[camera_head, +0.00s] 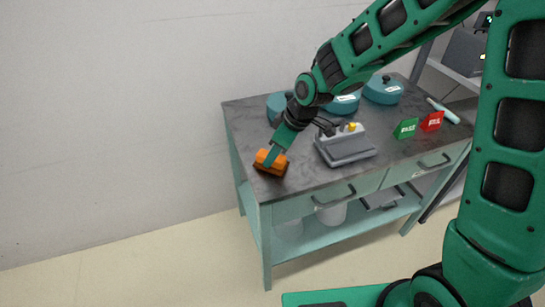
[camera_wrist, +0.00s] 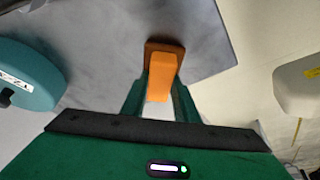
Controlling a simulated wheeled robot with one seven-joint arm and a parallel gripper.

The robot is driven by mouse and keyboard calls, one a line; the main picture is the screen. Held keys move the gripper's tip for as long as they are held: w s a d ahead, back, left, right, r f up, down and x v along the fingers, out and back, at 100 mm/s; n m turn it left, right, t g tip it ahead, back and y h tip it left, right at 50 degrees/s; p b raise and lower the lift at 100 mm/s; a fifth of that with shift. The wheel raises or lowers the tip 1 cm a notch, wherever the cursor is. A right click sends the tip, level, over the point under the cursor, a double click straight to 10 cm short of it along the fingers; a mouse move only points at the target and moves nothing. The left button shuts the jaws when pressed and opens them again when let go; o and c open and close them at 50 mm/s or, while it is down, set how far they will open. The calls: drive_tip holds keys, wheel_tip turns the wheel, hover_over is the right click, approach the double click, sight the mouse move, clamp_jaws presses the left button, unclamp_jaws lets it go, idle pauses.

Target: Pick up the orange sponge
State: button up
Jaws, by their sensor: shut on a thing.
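The orange sponge (camera_head: 264,157) is at the near left corner of the dark table top in the head view. My gripper (camera_head: 272,157) comes down on it from above and is shut on it. In the wrist view the orange sponge (camera_wrist: 162,82) sits between the two green fingers of my gripper (camera_wrist: 160,100). Its darker brown-orange end lies toward the table top. I cannot tell whether the sponge touches the table or is slightly above it.
A grey device (camera_head: 345,147) with a yellow knob stands right of the sponge. Teal round lidded containers (camera_head: 383,90) stand along the back. Green (camera_head: 406,128) and red (camera_head: 432,121) signs stand at the right. The table top (camera_head: 310,178) is bare near the front edge.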

sight(265, 155)
drive_tip(key=r, duration=0.4)
drive_tip(key=shift+s+a, duration=0.3)
drive_tip(key=shift+a, duration=0.05)
drive_tip(key=s+a+r, duration=0.6)
drive_tip(key=s+a, duration=0.1)
drive_tip(key=s, duration=0.1)
drive_tip(key=shift+a+r, duration=0.15)
